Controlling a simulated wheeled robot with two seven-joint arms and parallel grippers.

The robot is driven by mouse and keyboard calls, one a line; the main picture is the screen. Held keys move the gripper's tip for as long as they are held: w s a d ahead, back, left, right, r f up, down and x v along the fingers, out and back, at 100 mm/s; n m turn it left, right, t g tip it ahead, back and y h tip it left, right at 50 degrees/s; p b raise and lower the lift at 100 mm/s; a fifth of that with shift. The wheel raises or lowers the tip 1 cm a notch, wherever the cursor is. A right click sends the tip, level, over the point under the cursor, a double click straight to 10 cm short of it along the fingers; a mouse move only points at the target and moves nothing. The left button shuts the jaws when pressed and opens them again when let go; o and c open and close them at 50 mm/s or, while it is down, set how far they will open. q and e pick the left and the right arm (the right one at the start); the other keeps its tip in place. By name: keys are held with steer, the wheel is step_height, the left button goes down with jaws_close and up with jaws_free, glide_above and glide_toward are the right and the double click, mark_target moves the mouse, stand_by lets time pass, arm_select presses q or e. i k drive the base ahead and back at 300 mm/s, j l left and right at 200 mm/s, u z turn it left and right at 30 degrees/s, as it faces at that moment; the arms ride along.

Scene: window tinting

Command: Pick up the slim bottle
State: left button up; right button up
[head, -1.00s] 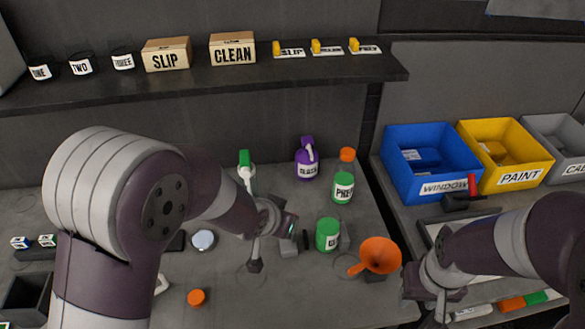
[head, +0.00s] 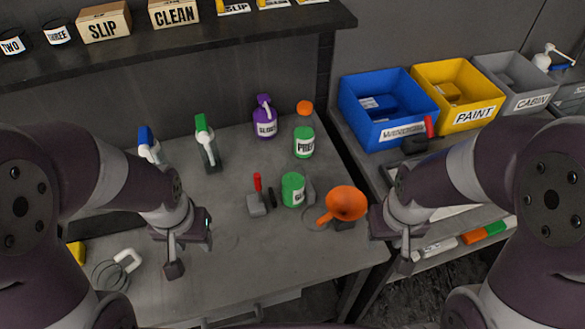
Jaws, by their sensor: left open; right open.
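Several bottles stand on the grey bench; I cannot tell for sure which is the slim one. A clear spray bottle with a green head (head: 207,143) stands upright at the back, and one with a blue head (head: 150,147) stands left of it, partly behind my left arm. A purple bottle (head: 264,118) and a green-labelled PREP bottle with an orange cap (head: 304,135) stand further right. A short green container (head: 292,190) stands nearer. My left gripper (head: 190,254) is open and empty, in front of the spray bottles. My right gripper (head: 394,247) is open and empty, by the bench's right edge.
An orange funnel (head: 346,202) and a red-handled tool (head: 258,197) stand mid-bench. A shelf (head: 200,45) with boxes hangs behind. Blue (head: 388,107), yellow (head: 456,93) and grey (head: 518,84) bins stand right. The bench front is mostly clear.

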mark_target(292, 174)
steer(key=i+l, duration=0.1)
steer(key=l, duration=0.7)
steer(key=i+l, duration=0.15)
steer(key=l, duration=0.3)
steer(key=j+u, duration=0.05)
